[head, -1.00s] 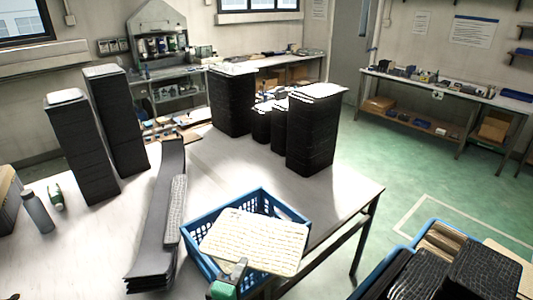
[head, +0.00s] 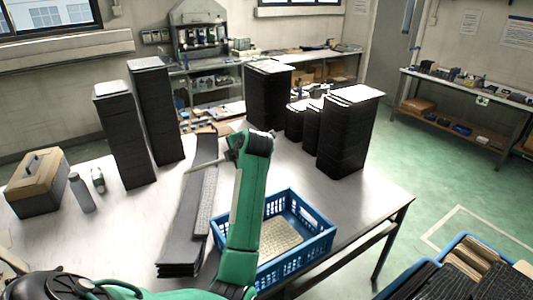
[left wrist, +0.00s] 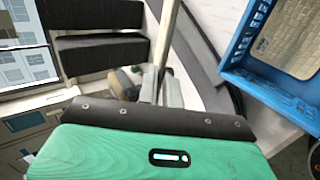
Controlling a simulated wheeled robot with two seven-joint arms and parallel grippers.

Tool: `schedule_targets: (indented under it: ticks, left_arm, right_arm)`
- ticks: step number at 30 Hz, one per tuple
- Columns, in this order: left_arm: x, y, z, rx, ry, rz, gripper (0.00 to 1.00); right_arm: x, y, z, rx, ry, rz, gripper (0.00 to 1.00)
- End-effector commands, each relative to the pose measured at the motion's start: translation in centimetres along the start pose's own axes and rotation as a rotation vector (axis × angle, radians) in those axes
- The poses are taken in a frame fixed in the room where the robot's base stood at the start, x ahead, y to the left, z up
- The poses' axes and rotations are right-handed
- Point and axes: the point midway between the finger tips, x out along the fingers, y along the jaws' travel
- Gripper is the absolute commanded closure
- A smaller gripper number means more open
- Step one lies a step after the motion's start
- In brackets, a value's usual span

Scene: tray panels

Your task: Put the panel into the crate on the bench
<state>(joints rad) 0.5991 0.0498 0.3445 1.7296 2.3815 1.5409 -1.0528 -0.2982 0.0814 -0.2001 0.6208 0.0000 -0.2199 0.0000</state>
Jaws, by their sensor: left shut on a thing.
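My left gripper (head: 226,153) is beyond the blue crate, above the bench, at the end of my raised green arm. It also shows in the left wrist view (left wrist: 160,90), shut on a thin pale panel (left wrist: 167,38). The panel is seen nearly edge-on; in the head view it is a narrow strip (head: 203,164), and its face is hidden. The blue crate (head: 318,244) stands at the bench's front edge, partly behind my arm. A cream gridded panel (head: 280,236) lies inside the crate. My right gripper is not in view.
A long row of dark panels (head: 185,225) lies on the bench (head: 365,205) left of the crate. Tall dark stacks (head: 122,135) stand at the left, others (head: 342,135) at the back right. A bottle (head: 81,193) and toolbox (head: 38,185) are far left.

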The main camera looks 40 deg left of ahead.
Motion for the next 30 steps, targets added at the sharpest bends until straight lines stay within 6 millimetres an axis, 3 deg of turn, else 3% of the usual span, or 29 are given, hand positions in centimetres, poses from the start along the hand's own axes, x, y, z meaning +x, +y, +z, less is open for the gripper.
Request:
schedule_targets:
  ticks: [3, 8, 13, 18, 23, 30]
  left_arm:
    - [1.3, 1.3, 0.3, -0.059, 0.063, -0.113, 1.00]
    - [2.2, 0.7, 2.3, -0.100, 0.092, -0.271, 1.00]
    - [0.4, -1.8, 6.8, -0.064, 0.048, -0.416, 1.00]
    - [-1.5, -3.4, 9.7, -0.013, 0.008, -0.477, 1.00]
    - [-1.8, -4.1, 10.3, 0.003, -0.002, -0.491, 1.00]
    - [-0.5, -5.7, 10.3, 0.003, -0.001, -0.490, 1.00]
  right_arm:
    - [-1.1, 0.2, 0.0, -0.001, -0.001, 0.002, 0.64]
    - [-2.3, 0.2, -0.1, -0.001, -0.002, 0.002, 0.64]
    - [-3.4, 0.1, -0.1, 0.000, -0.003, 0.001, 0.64]
    - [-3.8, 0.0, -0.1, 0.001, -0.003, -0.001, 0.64]
    - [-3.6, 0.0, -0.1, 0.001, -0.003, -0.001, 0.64]
    - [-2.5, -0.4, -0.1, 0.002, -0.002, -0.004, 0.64]
